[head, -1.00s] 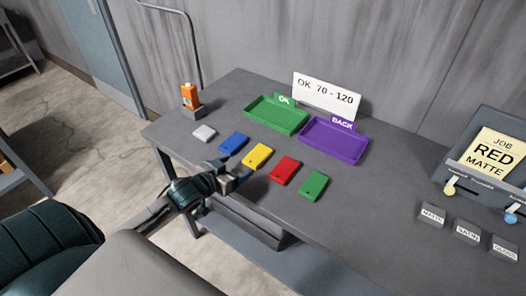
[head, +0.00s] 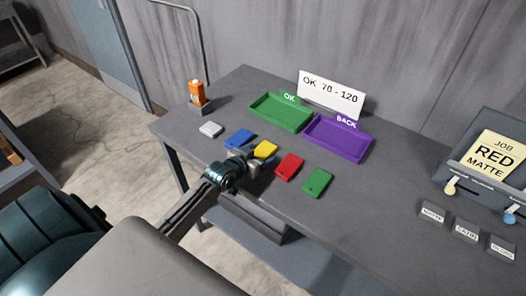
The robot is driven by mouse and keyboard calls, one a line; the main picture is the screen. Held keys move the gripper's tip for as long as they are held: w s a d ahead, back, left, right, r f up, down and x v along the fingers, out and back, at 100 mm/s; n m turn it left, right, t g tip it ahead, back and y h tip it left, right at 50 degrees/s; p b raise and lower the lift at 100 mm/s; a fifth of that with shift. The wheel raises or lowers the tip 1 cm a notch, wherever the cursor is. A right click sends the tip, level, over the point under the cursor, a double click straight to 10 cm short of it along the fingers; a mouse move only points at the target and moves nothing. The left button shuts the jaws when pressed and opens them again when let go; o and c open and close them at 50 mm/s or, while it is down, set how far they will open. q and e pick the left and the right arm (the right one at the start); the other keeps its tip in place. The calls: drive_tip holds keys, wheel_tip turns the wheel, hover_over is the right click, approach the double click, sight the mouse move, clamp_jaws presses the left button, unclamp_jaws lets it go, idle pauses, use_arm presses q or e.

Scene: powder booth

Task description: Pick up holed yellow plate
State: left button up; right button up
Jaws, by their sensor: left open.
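The yellow plate (head: 266,149) lies on the grey table between the blue plate (head: 239,139) and the red plate (head: 289,167). My left gripper (head: 250,160) is open, at the near edge of the yellow plate, and covers its near part. The plate's hole is hidden from me. I cannot tell whether the fingers touch the plate or stand around it. My right gripper is not in view.
A green plate (head: 318,181) and a small light grey block (head: 210,129) lie in the same row. Behind stand a green OK tray (head: 283,125) and a purple BACK tray (head: 338,150). An orange device (head: 197,94) stands at the back left. Labelled blocks (head: 466,231) are at the right.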

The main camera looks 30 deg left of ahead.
sight(256, 155)
use_arm(q)
drive_tip(key=shift+s, duration=0.1)
drive_tip(key=shift+c, duration=0.2)
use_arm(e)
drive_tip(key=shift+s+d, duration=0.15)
use_arm(q)
drive_tip(key=c, duration=1.1)
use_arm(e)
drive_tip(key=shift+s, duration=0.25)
use_arm(q)
drive_tip(key=shift+r, duration=0.15)
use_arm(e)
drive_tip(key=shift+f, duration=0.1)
